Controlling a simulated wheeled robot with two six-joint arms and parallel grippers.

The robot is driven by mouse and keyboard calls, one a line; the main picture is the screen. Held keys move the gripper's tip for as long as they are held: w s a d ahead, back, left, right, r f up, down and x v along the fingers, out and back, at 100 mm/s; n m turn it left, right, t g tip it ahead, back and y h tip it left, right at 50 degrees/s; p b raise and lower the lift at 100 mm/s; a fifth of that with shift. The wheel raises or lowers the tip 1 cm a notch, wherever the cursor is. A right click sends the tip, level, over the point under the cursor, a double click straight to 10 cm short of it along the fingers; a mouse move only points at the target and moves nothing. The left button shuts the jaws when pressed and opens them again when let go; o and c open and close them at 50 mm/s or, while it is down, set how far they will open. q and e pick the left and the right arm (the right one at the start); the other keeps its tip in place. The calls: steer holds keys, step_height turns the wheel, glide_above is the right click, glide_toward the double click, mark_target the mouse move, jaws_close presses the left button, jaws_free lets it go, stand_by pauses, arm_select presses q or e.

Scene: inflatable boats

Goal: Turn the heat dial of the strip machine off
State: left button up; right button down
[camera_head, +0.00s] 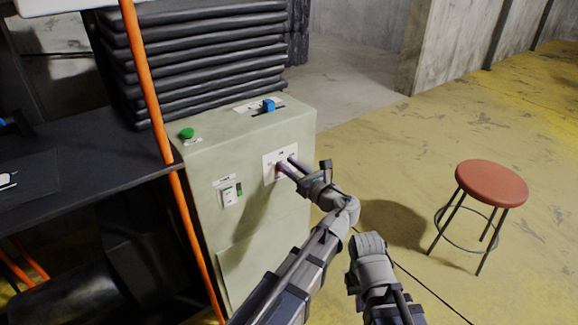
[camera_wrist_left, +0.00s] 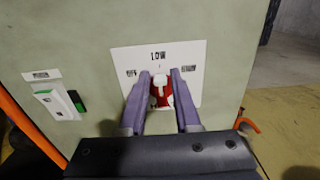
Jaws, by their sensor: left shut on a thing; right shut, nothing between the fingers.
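The heat dial (camera_wrist_left: 160,92) is a red knob with a white pointer, on a white label plate (camera_wrist_left: 190,52) on the front of the pale green strip machine (camera_head: 240,250). The pointer is up, towards the top mark, which seems to read LOW; the left mark seems to read OFF and the right one HIGH. My left gripper (camera_head: 284,166) is at the plate, its two purple fingers shut on the dial's sides, also in the left wrist view (camera_wrist_left: 160,84). The fingers hide the dial's edges. Part of my right arm shows at the lower middle; its fingers are not visible.
A white switch with a green part (camera_head: 231,193) is left of the plate. A green button (camera_head: 187,133) and a blue slider (camera_head: 268,105) are on top. An orange pole (camera_head: 149,80) and dark bench (camera_head: 80,160) stand left, a red stool (camera_head: 491,184) right on open floor.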

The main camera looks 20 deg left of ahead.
arm_select(q)
jaws_close()
steer(key=shift+s+a+f+n+b, duration=0.15)
steer(key=shift+s+f+n+b, duration=0.1)
steer(key=shift+n, duration=1.7)
steer(key=shift+s+a+f+n+b, duration=0.15)
steer(key=shift+s+a+n, duration=0.1)
steer(key=shift+n, duration=1.75)
steer(key=shift+s+a+f+n+b, duration=0.1)
steer(key=shift+s+f+n+b, duration=0.15)
steer(key=shift+n, duration=1.7)
steer(key=o, duration=0.7)
jaws_free()
steer(key=shift+w, duration=0.15)
steer(key=shift+o, duration=0.2)
